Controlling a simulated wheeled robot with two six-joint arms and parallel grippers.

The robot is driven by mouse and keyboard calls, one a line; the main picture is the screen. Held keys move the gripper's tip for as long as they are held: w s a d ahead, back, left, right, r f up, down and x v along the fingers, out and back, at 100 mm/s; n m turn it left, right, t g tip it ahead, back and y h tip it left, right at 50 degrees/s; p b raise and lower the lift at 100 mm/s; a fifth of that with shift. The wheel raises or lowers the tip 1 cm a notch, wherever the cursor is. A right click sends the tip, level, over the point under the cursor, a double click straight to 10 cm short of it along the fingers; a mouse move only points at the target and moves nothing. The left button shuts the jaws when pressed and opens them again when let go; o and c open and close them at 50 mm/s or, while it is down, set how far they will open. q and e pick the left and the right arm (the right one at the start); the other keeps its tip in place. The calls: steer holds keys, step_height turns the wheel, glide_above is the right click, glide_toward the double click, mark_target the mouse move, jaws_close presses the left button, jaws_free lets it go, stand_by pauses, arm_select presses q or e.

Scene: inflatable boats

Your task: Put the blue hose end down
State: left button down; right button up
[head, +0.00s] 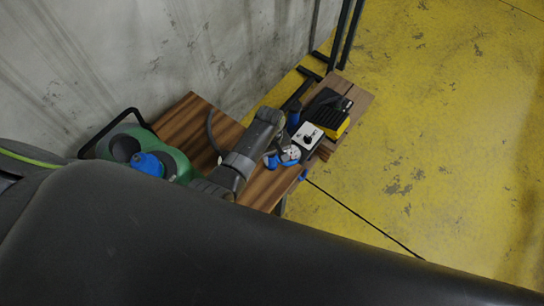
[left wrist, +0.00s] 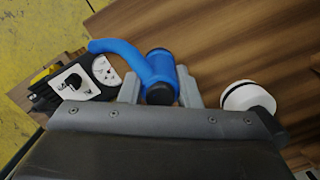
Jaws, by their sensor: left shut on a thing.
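My left gripper (left wrist: 160,90) is shut on the blue hose end (left wrist: 160,66), a short blue handle-like piece with a dark tip, between its two grey fingers. A curved blue hose part (left wrist: 112,46) runs off to the left of it. In the head view my left gripper (head: 272,150) is over the wooden table (head: 188,117), partly hidden by my own arm, with blue parts (head: 271,161) showing beside it. I cannot tell whether the hose end touches the table. My right gripper is not in view.
A white box with a dark knob (head: 307,137) and a round gauge (left wrist: 104,70) is close by. A black and yellow device (head: 334,121) lies behind it. A green container (head: 178,158) with a blue cap (head: 147,163) is at left. A white round piece (left wrist: 248,97) lies right of the gripper.

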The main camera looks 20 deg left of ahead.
arm_select(q)
steer(key=shift+f, duration=0.1)
steer(key=c, duration=1.1)
jaws_free()
steer(key=shift+o, duration=0.2)
steer(key=r, duration=0.3)
steer(key=r+p, duration=0.1)
steer(key=r, duration=0.3)
steer(key=w+r, duration=0.1)
steer(key=r, duration=0.3)
steer(key=shift+a+r, duration=0.25)
steer(key=shift+a, duration=0.1)
steer(key=shift+r, duration=0.35)
steer(key=shift+s+f, duration=0.1)
